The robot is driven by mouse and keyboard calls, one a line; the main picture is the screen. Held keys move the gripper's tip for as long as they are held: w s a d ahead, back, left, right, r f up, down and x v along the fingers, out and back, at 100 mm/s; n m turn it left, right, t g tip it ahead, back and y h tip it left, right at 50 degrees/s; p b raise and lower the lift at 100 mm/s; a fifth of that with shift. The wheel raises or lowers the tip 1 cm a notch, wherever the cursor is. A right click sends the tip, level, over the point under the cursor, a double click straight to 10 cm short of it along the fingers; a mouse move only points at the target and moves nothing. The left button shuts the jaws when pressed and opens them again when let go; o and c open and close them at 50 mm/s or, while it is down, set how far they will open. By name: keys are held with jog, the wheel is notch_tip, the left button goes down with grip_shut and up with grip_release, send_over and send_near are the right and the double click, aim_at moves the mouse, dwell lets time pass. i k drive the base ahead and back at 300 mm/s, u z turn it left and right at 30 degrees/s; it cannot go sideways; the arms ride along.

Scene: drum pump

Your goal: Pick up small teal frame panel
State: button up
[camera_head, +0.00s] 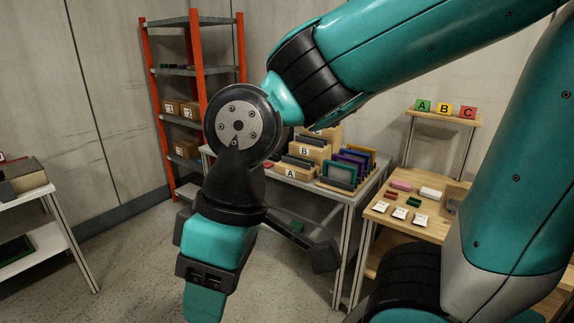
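A rack (337,187) on the metal table holds several upright framed panels. The front one (341,172) looks teal or grey-green, with purple, blue and orange ones behind it; its exact size and colour are hard to tell from here. My arm crosses the picture in front of the table, and its wrist hangs down at the left of the rack, well nearer the camera. A dark green flat piece (15,251) lies on the lower shelf of the left table.
Bins marked A and B (291,174) stand left of the rack. A wooden workbench (418,235) at right carries small parts, white cards and A, B, C blocks (443,108). An orange shelf unit (198,60) holds cartons. Floor is clear between the left table (42,193) and my arm.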

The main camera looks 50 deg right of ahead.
aim_at(337, 171)
jog(key=z, duration=0.25)
jog(key=i, duration=1.15)
jog(key=z, duration=1.5)
jog(key=i, duration=1.15)
jog(key=z, duration=0.95)
